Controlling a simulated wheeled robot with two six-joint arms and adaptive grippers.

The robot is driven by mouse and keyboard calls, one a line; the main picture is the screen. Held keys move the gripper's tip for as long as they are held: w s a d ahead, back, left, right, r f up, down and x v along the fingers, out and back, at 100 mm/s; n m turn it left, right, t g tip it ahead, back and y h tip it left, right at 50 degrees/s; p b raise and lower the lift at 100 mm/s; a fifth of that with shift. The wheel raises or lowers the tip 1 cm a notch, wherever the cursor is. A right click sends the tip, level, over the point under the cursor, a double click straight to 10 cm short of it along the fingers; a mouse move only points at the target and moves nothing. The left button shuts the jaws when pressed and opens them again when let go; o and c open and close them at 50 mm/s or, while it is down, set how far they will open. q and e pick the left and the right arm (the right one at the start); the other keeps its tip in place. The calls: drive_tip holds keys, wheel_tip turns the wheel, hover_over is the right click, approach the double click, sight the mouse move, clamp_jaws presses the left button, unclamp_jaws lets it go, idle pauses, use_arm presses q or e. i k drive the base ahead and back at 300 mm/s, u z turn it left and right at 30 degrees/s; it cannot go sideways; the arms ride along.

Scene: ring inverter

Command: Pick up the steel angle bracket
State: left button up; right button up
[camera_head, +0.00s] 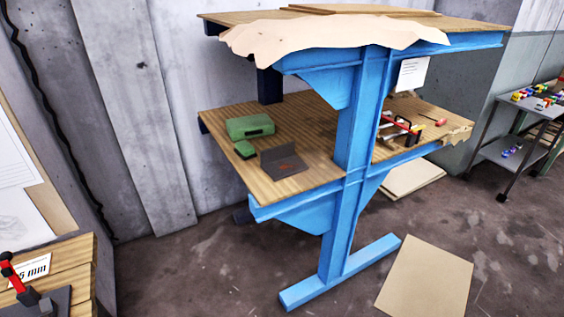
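A dark grey, bent, plate-like piece (275,159) with an orange-red mark lies on the middle wooden shelf (310,120) of the blue rack, near its front edge. It looks like the steel angle bracket, but it is too small to be sure. Nothing covers it. Neither of my grippers is in view.
A green case (250,126) and a smaller green box (245,149) stand behind the piece. The blue upright (361,120) divides the shelf; red-handled tools (400,124) lie right of it. A wooden bench (80,262) is at lower left, a grey cart (520,150) at right.

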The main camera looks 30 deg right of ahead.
sight(280, 162)
drive_tip(key=z, duration=0.4)
drive_tip(key=i, duration=1.2)
drive_tip(key=z, duration=2.05)
